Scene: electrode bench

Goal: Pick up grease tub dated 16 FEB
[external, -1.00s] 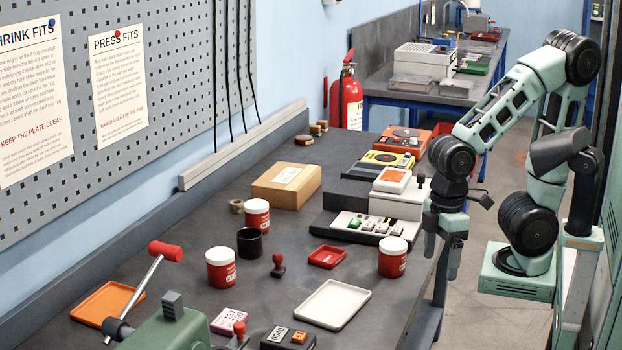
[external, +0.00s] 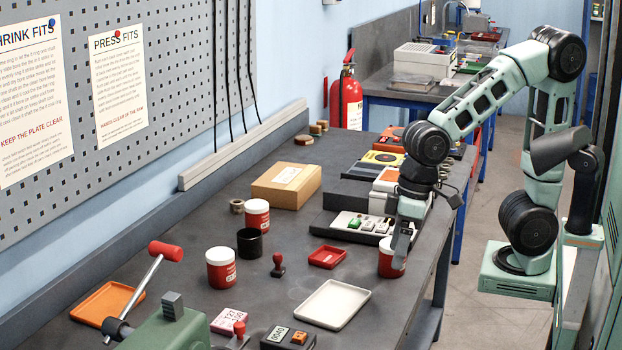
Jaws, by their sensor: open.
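Three red tubs with white lids stand upright on the dark bench. One tub (external: 386,265) is at the right near the bench edge, partly hidden by my gripper. A second tub (external: 221,270) stands at the middle left, and a third tub (external: 256,217) stands farther back beside the cardboard box. Their date labels are too small to read. My gripper (external: 400,258) is open and points down at the right tub, overlapping its lid and right side in the picture. I cannot tell whether the fingers are around it or in front of it.
A white tray (external: 331,304), a small red tray (external: 327,257), a red-handled stamp (external: 278,266) and a black cup (external: 250,243) lie nearby.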

